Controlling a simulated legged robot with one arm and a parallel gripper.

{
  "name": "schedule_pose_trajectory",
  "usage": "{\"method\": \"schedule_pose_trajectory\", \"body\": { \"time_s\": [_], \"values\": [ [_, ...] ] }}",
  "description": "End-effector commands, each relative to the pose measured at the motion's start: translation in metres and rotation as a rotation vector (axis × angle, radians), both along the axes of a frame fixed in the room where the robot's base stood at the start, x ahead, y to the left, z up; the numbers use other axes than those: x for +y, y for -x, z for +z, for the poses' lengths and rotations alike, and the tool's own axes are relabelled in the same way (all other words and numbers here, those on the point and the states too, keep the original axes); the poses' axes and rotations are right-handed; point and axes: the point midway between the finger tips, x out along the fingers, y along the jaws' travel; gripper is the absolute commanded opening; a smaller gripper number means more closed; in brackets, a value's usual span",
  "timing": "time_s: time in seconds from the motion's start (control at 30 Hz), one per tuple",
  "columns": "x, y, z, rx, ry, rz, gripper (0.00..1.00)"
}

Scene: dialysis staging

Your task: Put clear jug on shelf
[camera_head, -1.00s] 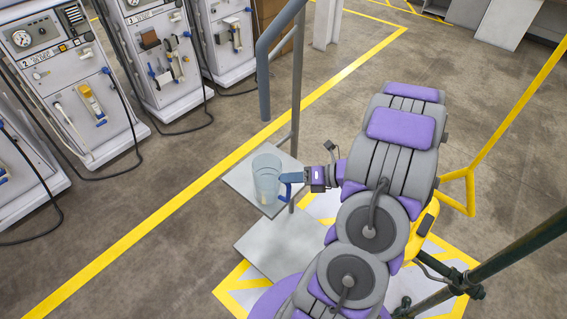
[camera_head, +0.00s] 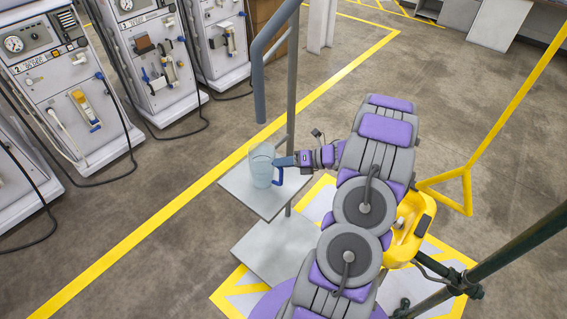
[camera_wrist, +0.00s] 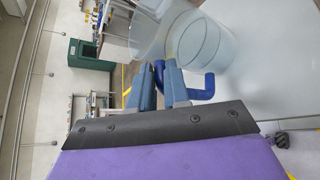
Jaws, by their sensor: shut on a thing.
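The clear jug (camera_head: 262,166) with a blue handle is upright at the upper grey plate (camera_head: 240,190), which looks like the shelf. Whether its base touches the plate or hovers just above it, I cannot tell. My gripper (camera_head: 284,162) reaches in from the right and is shut on the blue handle. In the wrist view, the blue fingers of my gripper (camera_wrist: 160,82) close at the handle (camera_wrist: 203,90), and the clear jug wall (camera_wrist: 178,38) shows beyond them. The fingers partly hide the handle.
A grey upright post (camera_head: 291,95) with a curved rail (camera_head: 258,75) stands right behind the plate. A lower grey platform (camera_head: 275,250) lies below it. Dialysis machines (camera_head: 65,85) stand at the left. The floor between has free room.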

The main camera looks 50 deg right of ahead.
Motion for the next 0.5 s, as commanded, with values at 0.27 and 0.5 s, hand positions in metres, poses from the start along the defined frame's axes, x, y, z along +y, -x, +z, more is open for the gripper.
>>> {"method": "schedule_pose_trajectory", "body": {
  "time_s": [0.27,0.5],
  "values": [
    [0.0004,0.0001,0.0012,0.0,0.004,-0.001,0.29],
    [0.0043,0.0001,0.003,0.0,0.009,-0.001,0.42]
  ]
}}
